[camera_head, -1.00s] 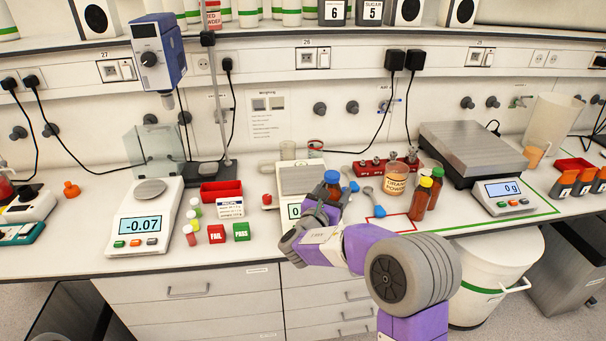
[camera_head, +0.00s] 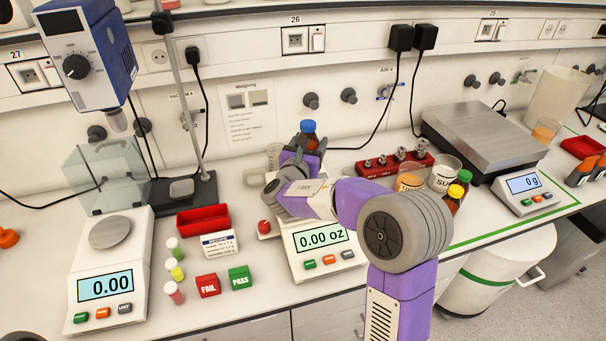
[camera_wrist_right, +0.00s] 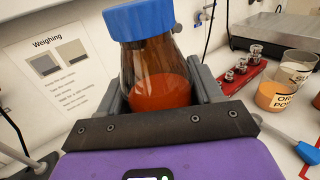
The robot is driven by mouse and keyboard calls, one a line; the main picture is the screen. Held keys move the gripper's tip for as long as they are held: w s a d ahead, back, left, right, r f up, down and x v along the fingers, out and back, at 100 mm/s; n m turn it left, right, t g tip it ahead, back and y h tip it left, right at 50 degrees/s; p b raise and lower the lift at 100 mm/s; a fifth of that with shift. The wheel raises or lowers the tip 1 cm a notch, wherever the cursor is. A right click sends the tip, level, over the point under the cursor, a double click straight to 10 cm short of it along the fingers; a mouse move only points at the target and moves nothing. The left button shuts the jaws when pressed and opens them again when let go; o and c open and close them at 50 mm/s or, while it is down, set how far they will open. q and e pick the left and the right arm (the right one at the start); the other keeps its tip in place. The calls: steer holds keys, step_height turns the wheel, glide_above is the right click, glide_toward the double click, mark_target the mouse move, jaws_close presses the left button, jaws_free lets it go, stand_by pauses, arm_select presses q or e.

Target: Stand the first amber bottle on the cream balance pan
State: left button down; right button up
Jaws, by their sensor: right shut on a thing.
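My right gripper (camera_head: 304,150) is shut on an amber bottle (camera_wrist_right: 158,82) with a blue cap and orange-red liquid inside. The bottle is upright, or close to it, between the two fingers in the wrist view; its blue cap (camera_head: 308,126) shows above the gripper in the head view. The cream balance (camera_head: 322,262) below my right forearm reads 0.00 oz. My arm and gripper hide its pan, and I cannot tell whether the bottle touches it. Two other amber bottles, one with a yellow cap (camera_head: 455,191) and one with a green cap (camera_head: 465,175), stand to the right. My left gripper is out of view.
A second balance (camera_head: 110,285) with a round pan stands left, reading 0.00. Red and green blocks, small vials and a red tray (camera_head: 203,219) lie between the balances. A red weight rack (camera_head: 380,167), labelled beakers and a large scale (camera_head: 483,140) stand right.

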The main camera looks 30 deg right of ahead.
step_height(320, 180, down, 3)
steer(key=shift+s+r, duration=0.1)
steer(key=shift+s, duration=0.05)
steer(key=shift+f+b, duration=0.75)
steer(key=shift+f, duration=1.55)
steer(key=shift+f, duration=0.1)
steer(key=o, duration=1.2)
steer(key=shift+o, duration=0.2)
